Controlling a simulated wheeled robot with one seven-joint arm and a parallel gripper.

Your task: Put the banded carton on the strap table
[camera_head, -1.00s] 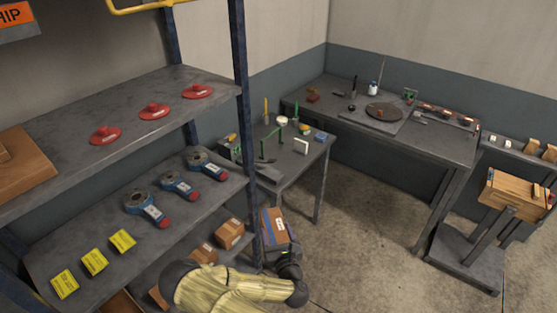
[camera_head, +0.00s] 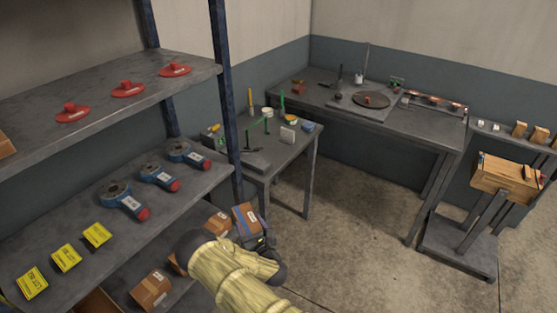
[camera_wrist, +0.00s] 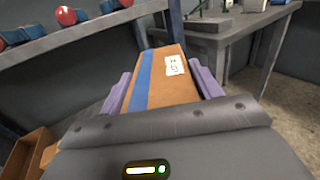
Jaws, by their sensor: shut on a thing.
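The banded carton (camera_head: 247,220) is a brown box with a blue band. My gripper (camera_head: 256,238) is shut on it and holds it in the air beside the shelf rack's lower level. In the wrist view the carton (camera_wrist: 168,88) sits between the two purple fingers of my gripper (camera_wrist: 165,88), with its blue band and a white label facing up. A small grey table (camera_head: 284,156) stands behind the carton, with green posts, a white block and small containers on it. It looks like the strap table, though no sign confirms this. The carton is apart from it.
The shelf rack (camera_head: 190,195) at left holds red discs, blue tools, yellow boxes and other brown cartons (camera_head: 150,290). A larger grey workbench (camera_head: 425,132) stands at back right. A wooden crate (camera_head: 507,178) is on a stand at right. The floor (camera_head: 360,225) between is clear.

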